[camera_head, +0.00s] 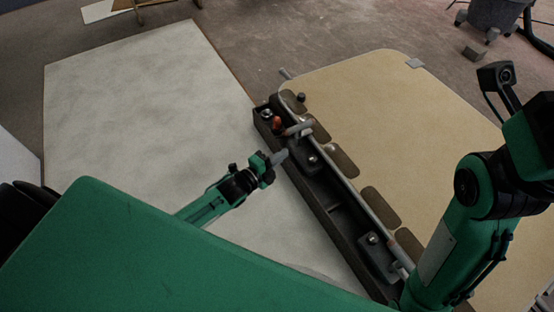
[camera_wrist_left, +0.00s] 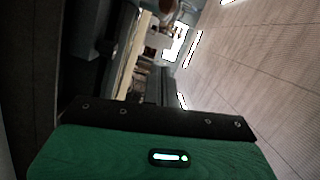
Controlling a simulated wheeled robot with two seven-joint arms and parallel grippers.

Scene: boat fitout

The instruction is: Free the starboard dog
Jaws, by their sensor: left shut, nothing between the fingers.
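A long dark rail (camera_head: 325,203) runs diagonally along the edge of a tan panel (camera_head: 370,100) in the head view. A pale rod (camera_head: 345,180) lies along it. A dog-like fitting with a grey handle (camera_head: 298,129) and an orange-red part (camera_head: 277,122) sits near its far end. A second fitting (camera_head: 374,240) sits near its near end. I cannot tell which is the starboard dog. My left gripper (camera_head: 281,156) is shut and empty, close to the rail's left side just short of the handle; contact is unclear. My right gripper is not in view.
A large pale board (camera_head: 130,120) fills the left. Dark oval pads (camera_head: 380,205) line the tan panel's edge. My right arm crosses the right side. A grey wheeled bin (camera_head: 493,15) stands far back. The left wrist view shows mostly a slatted surface (camera_wrist_left: 260,60), with no dog discernible.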

